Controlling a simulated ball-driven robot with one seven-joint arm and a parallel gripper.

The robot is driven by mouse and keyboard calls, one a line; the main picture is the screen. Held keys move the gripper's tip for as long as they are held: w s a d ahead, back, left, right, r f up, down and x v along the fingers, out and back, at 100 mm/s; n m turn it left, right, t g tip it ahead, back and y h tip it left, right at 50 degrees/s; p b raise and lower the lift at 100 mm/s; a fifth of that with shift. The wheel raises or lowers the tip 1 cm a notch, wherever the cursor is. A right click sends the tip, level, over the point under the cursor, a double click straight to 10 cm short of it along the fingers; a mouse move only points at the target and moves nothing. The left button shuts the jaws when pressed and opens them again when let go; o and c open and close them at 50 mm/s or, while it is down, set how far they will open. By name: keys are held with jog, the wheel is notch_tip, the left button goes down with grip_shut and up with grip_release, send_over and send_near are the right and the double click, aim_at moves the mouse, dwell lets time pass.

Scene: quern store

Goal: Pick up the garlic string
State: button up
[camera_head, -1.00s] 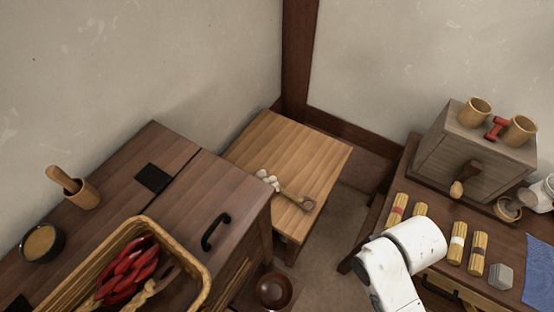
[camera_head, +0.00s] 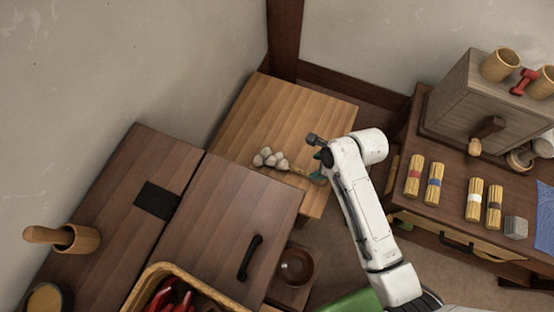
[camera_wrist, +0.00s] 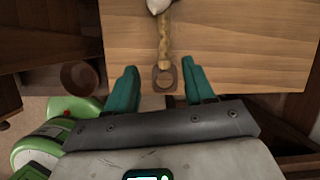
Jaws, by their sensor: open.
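The garlic string lies on the light wooden table (camera_head: 262,110). Its white bulbs (camera_head: 270,158) are bunched at the left, and its braided stalk runs right toward my gripper (camera_head: 318,169). In the wrist view the garlic string (camera_wrist: 163,45) runs down from a bulb at the top edge to a dark loop at its lower end, by the table's edge. My gripper (camera_wrist: 163,88) is open, with teal fingers on either side of the loop end. Whether they touch it I cannot tell. The arm hides part of the stalk end in the head view.
A brown bowl (camera_head: 296,266) sits below. A side table at right holds several bundles (camera_head: 414,176) and a grey box (camera_head: 470,100).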

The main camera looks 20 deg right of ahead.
aim_at(300, 169)
jog(key=shift+w+a+f+m, duration=0.15)
jog(key=shift+w+f+m, duration=0.25)
jog(key=shift+m, duration=0.4)
jog(key=x, duration=0.7)
jog(key=b+x, duration=0.1)
jog(key=x, duration=0.2)
jog(key=shift+w+f, duration=0.2)
jog(key=shift+w, duration=0.15)
grip_shut()
